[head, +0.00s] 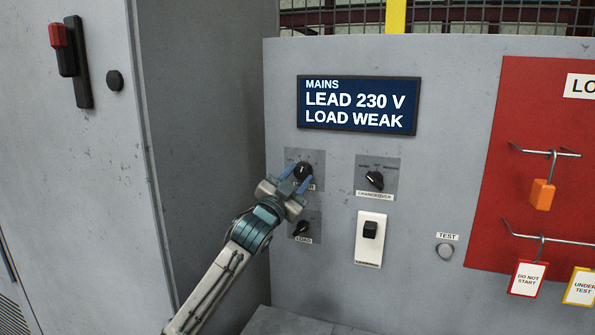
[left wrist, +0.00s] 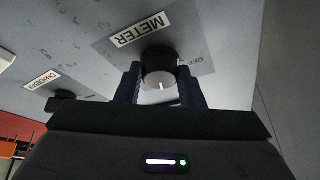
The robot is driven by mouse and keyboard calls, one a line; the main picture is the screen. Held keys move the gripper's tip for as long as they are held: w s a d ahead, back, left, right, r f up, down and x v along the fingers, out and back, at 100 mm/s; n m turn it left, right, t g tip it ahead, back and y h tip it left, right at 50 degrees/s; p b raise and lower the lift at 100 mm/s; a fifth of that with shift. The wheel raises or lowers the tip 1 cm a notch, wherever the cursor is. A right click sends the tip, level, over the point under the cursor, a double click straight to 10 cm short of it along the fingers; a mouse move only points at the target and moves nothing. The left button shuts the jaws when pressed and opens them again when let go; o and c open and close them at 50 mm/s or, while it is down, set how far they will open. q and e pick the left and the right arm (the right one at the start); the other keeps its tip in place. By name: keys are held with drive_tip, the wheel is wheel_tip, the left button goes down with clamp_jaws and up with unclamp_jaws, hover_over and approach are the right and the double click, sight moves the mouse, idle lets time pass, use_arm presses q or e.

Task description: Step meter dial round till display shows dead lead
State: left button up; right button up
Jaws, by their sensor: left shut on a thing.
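The meter dial (head: 303,171) is a black round knob on a grey plate, upper left of the panel controls. In the left wrist view the dial (left wrist: 158,70) shows a white pointer mark and sits under a METER label (left wrist: 140,29). My left gripper (head: 295,180) has a finger on each side of the dial and is shut on it; its fingers also show in the left wrist view (left wrist: 158,85). The display (head: 357,104) reads "MAINS, LEAD 230 V, LOAD WEAK". My right gripper is not in view.
Below the meter is a LOAD knob (head: 301,228), close to my left gripper. To the right are a CHANGEOVER knob (head: 374,180), a white switch plate (head: 370,252) and a TEST button (head: 445,250). A red board (head: 530,110) with hooks and tags projects at right. A grey cabinet (head: 75,190) stands at left.

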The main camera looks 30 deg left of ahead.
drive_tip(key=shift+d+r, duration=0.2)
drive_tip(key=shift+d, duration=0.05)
use_arm(q)
drive_tip(key=o, duration=1)
drive_tip(key=shift+s, duration=0.1)
drive_tip(key=shift+s+f, duration=0.15)
drive_tip(key=shift+b+v, duration=3.8)
drive_tip(key=shift+v, duration=1.35)
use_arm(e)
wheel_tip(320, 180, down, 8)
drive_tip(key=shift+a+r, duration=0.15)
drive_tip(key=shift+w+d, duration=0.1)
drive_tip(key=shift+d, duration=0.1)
